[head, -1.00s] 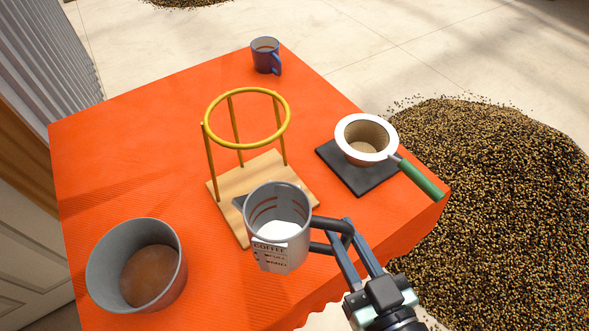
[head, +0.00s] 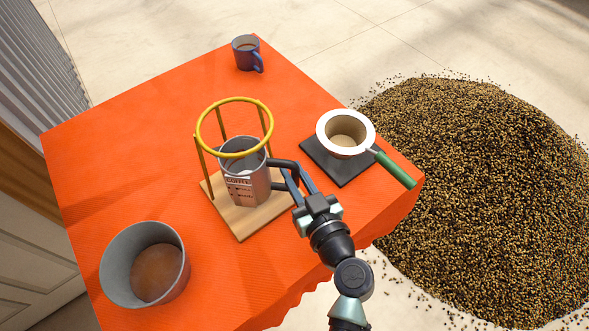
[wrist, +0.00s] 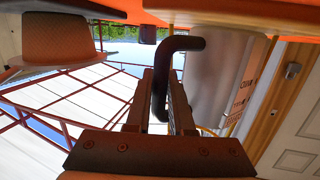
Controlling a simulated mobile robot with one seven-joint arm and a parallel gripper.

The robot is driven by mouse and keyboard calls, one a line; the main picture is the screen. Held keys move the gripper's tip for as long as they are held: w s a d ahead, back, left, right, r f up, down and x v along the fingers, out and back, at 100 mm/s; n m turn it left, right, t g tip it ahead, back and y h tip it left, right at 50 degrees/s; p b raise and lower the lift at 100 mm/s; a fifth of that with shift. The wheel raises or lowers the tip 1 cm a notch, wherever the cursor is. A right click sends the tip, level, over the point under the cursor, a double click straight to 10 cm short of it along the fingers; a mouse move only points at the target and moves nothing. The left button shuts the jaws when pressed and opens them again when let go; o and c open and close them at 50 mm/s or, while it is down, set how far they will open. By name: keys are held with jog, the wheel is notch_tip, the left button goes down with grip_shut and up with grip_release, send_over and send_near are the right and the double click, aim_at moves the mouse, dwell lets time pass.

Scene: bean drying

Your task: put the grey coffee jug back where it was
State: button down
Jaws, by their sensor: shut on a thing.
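The grey coffee jug (head: 245,190) has a white label and a black handle. It is upright at the wooden stand, over its base board (head: 240,222) and below the yellow ring (head: 234,103). I cannot tell whether its bottom touches the board. My gripper (head: 290,184) is shut on the jug's handle from the right. In the wrist view the handle (wrist: 160,85) passes between the two fingers, with the jug's grey body (wrist: 215,75) just right of it. The jug's far side is hidden.
A grey pot (head: 112,262) with brown contents stands at the front left. A white-rimmed cloth filter with a green handle (head: 394,168) rests over a black square pad (head: 350,175) at right. A blue mug (head: 248,53) stands at the back. The left middle table is clear.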

jog(key=shift+f+b, duration=0.2)
jog(key=shift+b, duration=0.15)
jog(key=c, duration=0.8)
grip_release()
jog(key=shift+r, duration=0.1)
jog(key=shift+r+p, duration=0.2)
jog(key=shift+p, duration=0.25)
jog(key=b+v, duration=0.2)
jog(key=v, duration=0.3)
jog(key=b+v, duration=0.2)
jog(key=v, duration=0.4)
jog(key=shift+s+f, duration=0.15)
jog(key=shift+f, duration=0.05)
jog(key=shift+s+d+r+b, duration=0.2)
jog(key=shift+s+b, duration=0.1)
jog(key=shift+s, duration=0.05)
